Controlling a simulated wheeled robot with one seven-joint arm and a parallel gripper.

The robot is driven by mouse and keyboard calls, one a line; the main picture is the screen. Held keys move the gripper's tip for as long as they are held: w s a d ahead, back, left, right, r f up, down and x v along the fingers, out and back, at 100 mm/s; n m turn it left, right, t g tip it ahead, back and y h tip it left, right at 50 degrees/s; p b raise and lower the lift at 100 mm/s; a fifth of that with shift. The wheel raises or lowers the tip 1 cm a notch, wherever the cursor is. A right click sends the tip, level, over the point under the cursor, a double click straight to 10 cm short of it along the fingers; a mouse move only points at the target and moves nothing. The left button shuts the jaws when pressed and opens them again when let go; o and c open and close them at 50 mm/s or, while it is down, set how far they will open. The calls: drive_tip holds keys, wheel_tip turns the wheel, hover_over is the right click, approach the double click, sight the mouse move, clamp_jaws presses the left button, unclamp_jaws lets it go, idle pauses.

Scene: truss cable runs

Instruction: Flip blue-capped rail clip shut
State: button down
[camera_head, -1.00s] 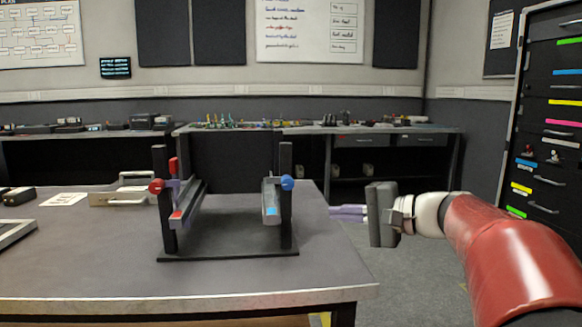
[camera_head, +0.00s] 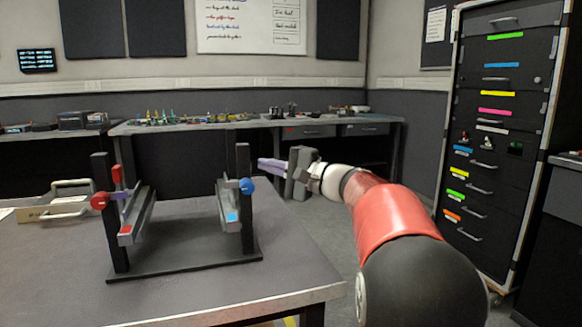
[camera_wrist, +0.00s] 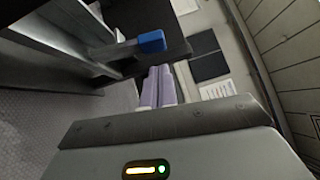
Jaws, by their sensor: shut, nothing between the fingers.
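In the wrist view the blue cap (camera_wrist: 152,42) tips a grey bar, near my fingers; I cannot tell how far the clip is open. My gripper (camera_head: 264,164) is shut and empty, just right of the right post and slightly above the cap in the picture. Its pale purple fingers (camera_wrist: 158,73) lie together in the wrist view, apparently apart from the cap.
The left post carries a red cap (camera_head: 100,201) and an upright red piece (camera_head: 118,173). A pale handled case (camera_head: 55,207) lies on the table (camera_head: 190,292) at left. A tall drawer cabinet (camera_head: 500,140) stands at right. Floor shows between table and cabinet.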

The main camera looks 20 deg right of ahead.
drive_tip(key=shift+a+r, duration=0.1)
drive_tip(key=shift+a, duration=0.9)
drive_tip(key=shift+a+r+n+b, duration=0.2)
drive_tip(key=shift+a+b, duration=0.2)
drive_tip(key=shift+a, duration=0.15)
drive_tip(key=shift+a+r+n+b, duration=0.2)
drive_tip(key=shift+a+b, duration=0.15)
drive_tip(key=shift+a, duration=0.2)
drive_tip(key=shift+g, duration=0.3)
